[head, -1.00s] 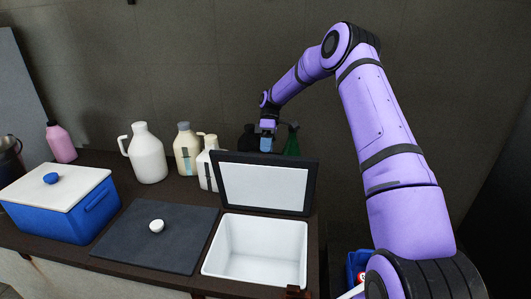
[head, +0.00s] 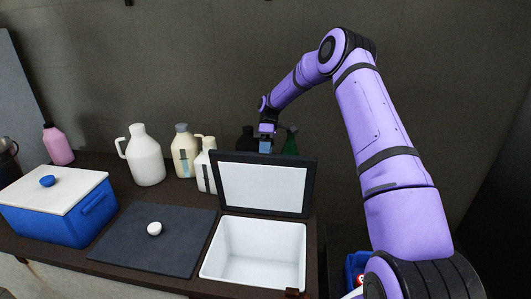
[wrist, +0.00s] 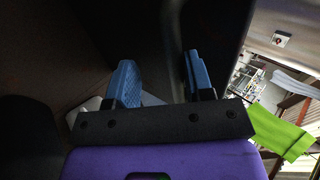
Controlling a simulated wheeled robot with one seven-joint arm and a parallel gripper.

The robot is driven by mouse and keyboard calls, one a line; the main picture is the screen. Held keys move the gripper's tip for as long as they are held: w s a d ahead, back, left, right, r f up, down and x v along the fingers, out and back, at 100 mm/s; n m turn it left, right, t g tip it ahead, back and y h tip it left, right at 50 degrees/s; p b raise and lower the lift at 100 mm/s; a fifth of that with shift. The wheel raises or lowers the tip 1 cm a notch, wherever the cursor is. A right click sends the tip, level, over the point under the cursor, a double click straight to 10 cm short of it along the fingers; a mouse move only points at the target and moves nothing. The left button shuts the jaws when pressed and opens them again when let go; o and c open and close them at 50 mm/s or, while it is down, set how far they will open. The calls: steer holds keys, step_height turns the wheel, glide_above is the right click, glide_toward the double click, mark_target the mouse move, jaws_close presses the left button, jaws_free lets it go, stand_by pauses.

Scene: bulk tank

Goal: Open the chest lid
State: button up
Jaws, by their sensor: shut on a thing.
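The chest (head: 210,268) is an open white-lined box at the front right of the counter. Its lid (head: 265,187) stands raised along the back edge, a dark frame around a white inner panel. The inside of the chest looks empty. My gripper (head: 266,146) is at the lid's top edge, partly hidden behind it in the head view. In the wrist view its two blue fingers (wrist: 161,78) sit either side of a dark part of the lid (wrist: 172,55), shut on it. The exact contact is too dark to make out.
A dark flat panel with a white knob (head: 154,229) lies left of the chest. Beyond it stands a blue cooler (head: 85,222) with a white top. Several bottles and jugs, including a white jug (head: 145,158), line the back. A dark wall closes the rear.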

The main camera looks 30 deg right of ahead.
steer(key=shift+w+r, duration=0.1)
stand_by(0.7)
steer(key=v, duration=1)
steer(key=shift+w+r, duration=0.2)
steer(key=shift+r, duration=0.05)
steer(key=shift+d, duration=0.1)
steer(key=s+a+r+m+t+h, duration=0.25)
steer(key=s+a+r, duration=0.35)
steer(key=s+r, duration=0.45)
steer(key=s+a+r+m+t+h, duration=0.25)
steer(key=s+a+r, duration=0.25)
steer(key=s+r, duration=0.55)
steer(key=s+a+m+t, duration=0.2)
steer(key=s+m+t, duration=0.3)
steer(key=s, duration=2.2)
steer(key=shift+f+m+t, duration=0.35)
steer(key=shift+m+t, duration=0.05)
steer(key=shift+t, duration=0.8)
